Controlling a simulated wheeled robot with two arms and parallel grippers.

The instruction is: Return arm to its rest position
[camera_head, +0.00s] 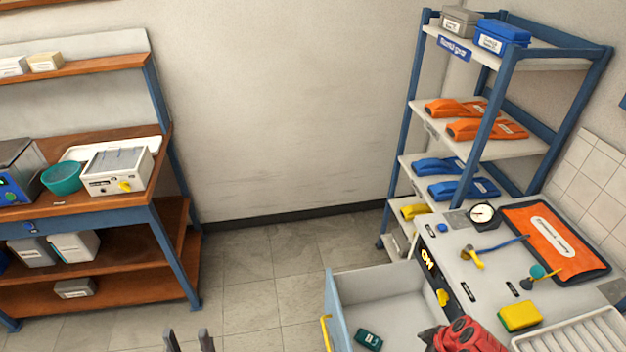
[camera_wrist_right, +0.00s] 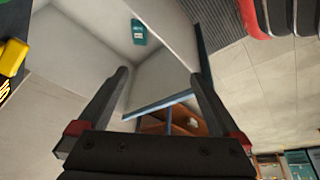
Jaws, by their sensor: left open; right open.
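My left gripper (camera_head: 188,334) shows only as two dark fingertips at the bottom edge of the head view. They are apart with nothing between them, over the tiled floor. My right gripper (camera_wrist_right: 161,80) is in the right wrist view, its two dark fingers spread and empty. The open drawer (camera_wrist_right: 80,45) lies beyond these fingers, with a small teal object (camera_wrist_right: 139,32) inside. In the head view, a red and dark part of my right arm shows at the bottom right, beside the open drawer (camera_head: 345,285). The rest of both arms is out of view.
The testbench (camera_head: 460,225) at right holds a gauge (camera_head: 483,214), an orange mat (camera_head: 552,240), a yellow sponge (camera_head: 520,316) and a ribbed white tray (camera_head: 575,335). A blue-framed shelf (camera_head: 500,95) stands behind. A wooden workbench (camera_head: 110,200) is at left. Floor (camera_head: 270,290) between is clear.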

